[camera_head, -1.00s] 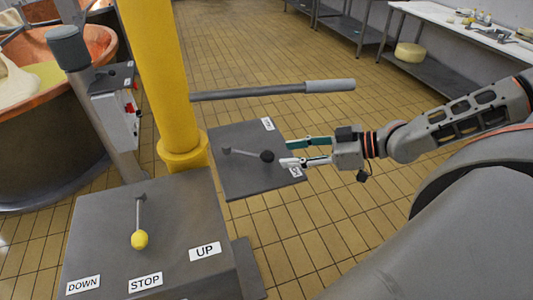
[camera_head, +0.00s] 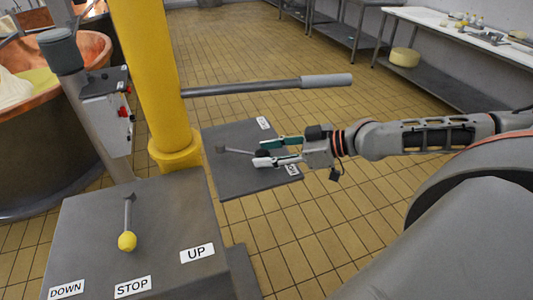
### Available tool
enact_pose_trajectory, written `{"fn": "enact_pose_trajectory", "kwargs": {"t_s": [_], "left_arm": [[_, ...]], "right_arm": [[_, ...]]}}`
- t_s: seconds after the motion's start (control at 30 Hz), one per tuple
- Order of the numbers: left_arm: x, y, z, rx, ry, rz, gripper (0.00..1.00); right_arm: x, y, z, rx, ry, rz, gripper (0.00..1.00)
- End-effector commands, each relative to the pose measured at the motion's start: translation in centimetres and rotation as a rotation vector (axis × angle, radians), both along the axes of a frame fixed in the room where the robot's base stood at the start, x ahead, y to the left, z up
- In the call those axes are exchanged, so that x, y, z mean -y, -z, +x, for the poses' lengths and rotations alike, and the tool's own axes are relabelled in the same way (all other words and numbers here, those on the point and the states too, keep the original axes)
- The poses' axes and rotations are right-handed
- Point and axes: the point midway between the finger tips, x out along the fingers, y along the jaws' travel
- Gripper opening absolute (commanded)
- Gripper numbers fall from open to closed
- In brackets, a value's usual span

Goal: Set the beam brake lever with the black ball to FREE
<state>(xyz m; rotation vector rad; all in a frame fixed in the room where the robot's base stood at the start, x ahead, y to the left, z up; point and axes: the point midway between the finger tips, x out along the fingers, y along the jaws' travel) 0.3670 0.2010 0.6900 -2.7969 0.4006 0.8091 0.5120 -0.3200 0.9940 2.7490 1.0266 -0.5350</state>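The beam brake lever (camera_head: 238,151) is a thin grey rod on a dark grey plate (camera_head: 225,180) beside the yellow column. It points right from its pivot (camera_head: 220,149), towards my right gripper. Its black ball is mostly hidden between the fingers. My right gripper (camera_head: 264,154) comes in from the right, with one green finger and one pale finger on either side of the ball. The fingers are apart, and I cannot tell whether they touch it. White labels sit at the plate's far edge (camera_head: 263,123) and near right edge (camera_head: 292,170); their words are not clearly readable. My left gripper is out of view.
A yellow column (camera_head: 150,80) stands left of the plate. A grey bar (camera_head: 270,86) sticks out from it above the plate. In front, a box (camera_head: 90,230) carries a yellow-ball lever (camera_head: 127,241) with DOWN, STOP and UP labels. A copper vat (camera_head: 90,50) stands at left.

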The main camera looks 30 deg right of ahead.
Motion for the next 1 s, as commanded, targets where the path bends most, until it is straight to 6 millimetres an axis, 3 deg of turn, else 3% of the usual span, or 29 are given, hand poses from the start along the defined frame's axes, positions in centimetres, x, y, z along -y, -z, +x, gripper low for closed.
{"fn": "enact_pose_trajectory", "kwargs": {"t_s": [0.43, 0.47, 0.6, 1.0], "left_arm": [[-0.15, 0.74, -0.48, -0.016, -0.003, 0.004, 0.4], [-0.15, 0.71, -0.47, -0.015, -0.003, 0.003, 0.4], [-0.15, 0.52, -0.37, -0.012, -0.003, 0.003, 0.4], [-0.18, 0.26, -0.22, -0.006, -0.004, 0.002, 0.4]], "right_arm": [[-0.35, 0.12, 0.19, -0.001, -0.006, 0.001, 0.38], [-0.35, 0.12, 0.19, -0.001, -0.006, 0.001, 0.36], [-0.35, 0.12, 0.19, -0.001, -0.006, 0.001, 0.0], [-0.53, 0.16, 0.1, -0.002, -0.015, 0.001, 0.0]]}}
